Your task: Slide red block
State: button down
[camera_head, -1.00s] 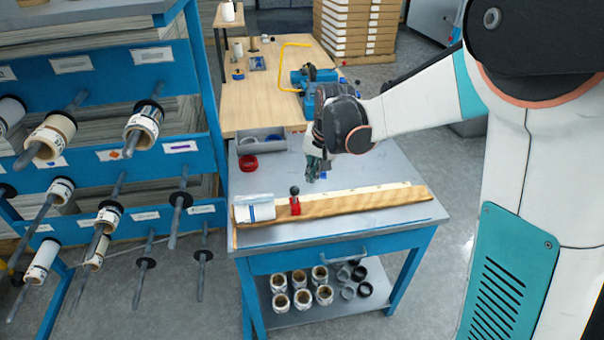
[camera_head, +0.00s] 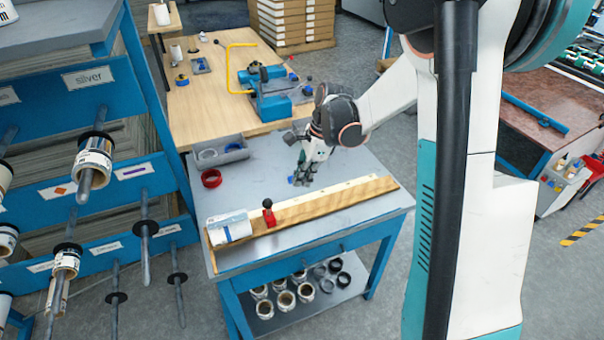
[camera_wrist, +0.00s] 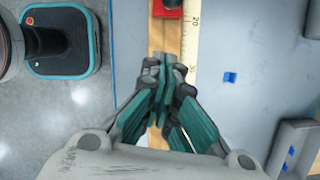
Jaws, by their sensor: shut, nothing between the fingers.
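The red block (camera_head: 269,218) with a black ball knob (camera_head: 267,203) sits on the wooden guide strip (camera_head: 330,212) along the front of the grey table. It is just right of a white roll (camera_head: 230,229). In the wrist view the red block (camera_wrist: 168,9) is cut off by the top edge. My gripper (camera_head: 302,178) points down above the table, right of and apart from the block. In the wrist view my gripper (camera_wrist: 163,75) is shut and empty, with its fingertips over the wooden strip and below the block in the picture.
A white ruler (camera_wrist: 191,45) runs along the strip. A small blue piece (camera_wrist: 229,77) lies beside it. A red ring (camera_head: 211,178) and a grey bin (camera_head: 220,151) are at the table's back left. A rack with rolls on rods (camera_head: 92,160) stands at left.

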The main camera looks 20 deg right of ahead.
aim_at(270, 202)
jog(key=w+a+f+b, duration=0.1)
jog(key=a+f+b, duration=0.1)
jog(key=a+f, duration=0.3)
jog(key=shift+a+f, duration=0.25)
jog(key=shift+f, duration=0.25)
jog(key=a, duration=0.4)
jog(key=shift+b, duration=0.3)
jog(key=shift+d, duration=0.15)
